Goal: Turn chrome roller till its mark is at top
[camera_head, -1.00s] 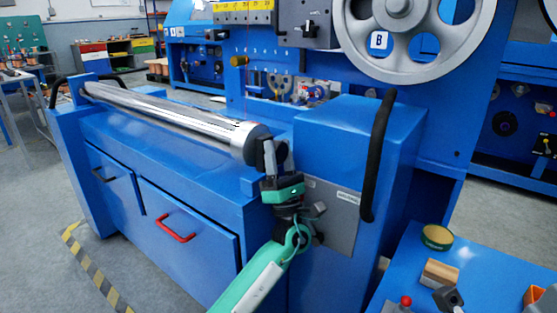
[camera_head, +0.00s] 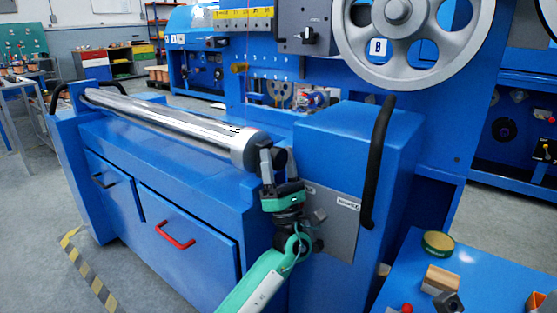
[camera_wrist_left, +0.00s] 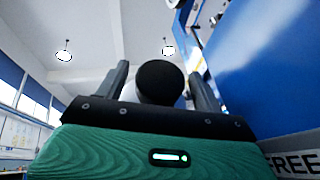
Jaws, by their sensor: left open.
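The chrome roller (camera_head: 175,118) lies along the top of the blue cabinet, slanting from far left to near right. Its right end has a dark cap. A small dark mark shows on the upper side of the chrome near that end, but is too small to read well. My left gripper (camera_head: 271,155) is at this right end, with its fingers raised beside the cap. In the left wrist view, the round black end (camera_wrist_left: 160,82) sits between the two spread fingers, and gaps show on both sides. The finger contact is partly hidden in the head view. My right gripper is not in view.
A blue housing (camera_head: 345,140) with a black curved handle (camera_head: 378,160) stands close to the right of my left gripper. A large grey pulley wheel (camera_head: 440,45) is above. A blue bench (camera_head: 400,270) at lower right holds a round tin (camera_head: 437,243) and small blocks.

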